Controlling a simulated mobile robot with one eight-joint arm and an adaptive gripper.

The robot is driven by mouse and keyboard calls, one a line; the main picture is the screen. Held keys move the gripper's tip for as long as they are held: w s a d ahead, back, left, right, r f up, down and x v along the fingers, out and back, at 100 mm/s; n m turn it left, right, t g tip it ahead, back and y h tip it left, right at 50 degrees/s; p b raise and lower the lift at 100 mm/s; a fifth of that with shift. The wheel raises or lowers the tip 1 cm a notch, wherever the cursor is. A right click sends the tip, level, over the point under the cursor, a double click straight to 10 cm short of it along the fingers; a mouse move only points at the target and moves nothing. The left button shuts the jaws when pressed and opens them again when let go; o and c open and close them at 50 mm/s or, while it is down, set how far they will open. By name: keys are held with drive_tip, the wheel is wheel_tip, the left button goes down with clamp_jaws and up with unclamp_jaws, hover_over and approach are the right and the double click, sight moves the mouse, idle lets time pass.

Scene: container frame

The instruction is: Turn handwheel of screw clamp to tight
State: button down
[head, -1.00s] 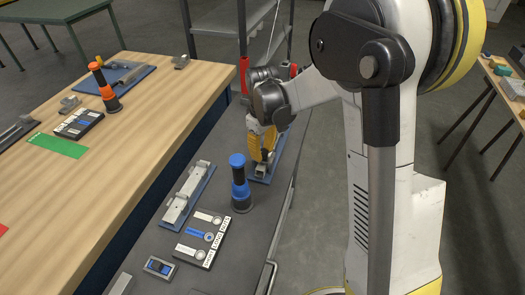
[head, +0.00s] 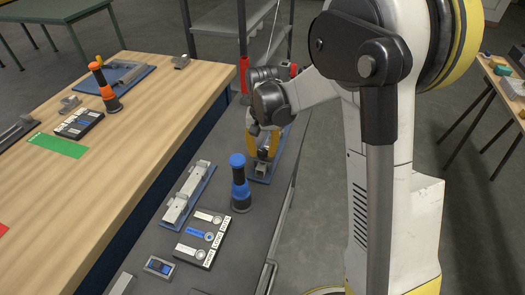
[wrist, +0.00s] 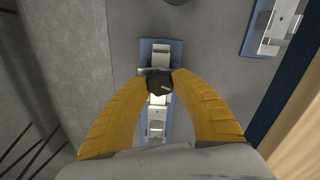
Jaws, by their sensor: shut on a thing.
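The screw clamp (wrist: 158,125) is a silver metal fixture on a blue base plate (wrist: 147,46), seen from above in the wrist view. Its dark, faceted handwheel (wrist: 159,83) sits over the clamp body. My gripper (wrist: 160,78) has its two yellow fingers shut on the handwheel, one from each side. In the head view my gripper (head: 264,153) points down at the clamp (head: 261,169) near the far end of the grey bench. The fingers and arm hide most of the clamp there.
A blue-and-black cylindrical tool (head: 240,185) stands nearer on the grey bench (head: 232,262). Beside it are another silver fixture (head: 186,195) on a blue plate and a labelled panel (head: 204,238). A wooden table (head: 150,110) stands to the left, and a red post (head: 244,75) rises behind.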

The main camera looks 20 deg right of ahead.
drive_tip(key=m, duration=0.4)
drive_tip(key=shift+m, duration=0.4)
drive_tip(key=m, duration=0.3)
drive_tip(key=shift+m, duration=0.3)
drive_tip(key=m, duration=0.3)
drive_tip(key=shift+m, duration=2.2)
drive_tip(key=c, duration=1)
unclamp_jaws()
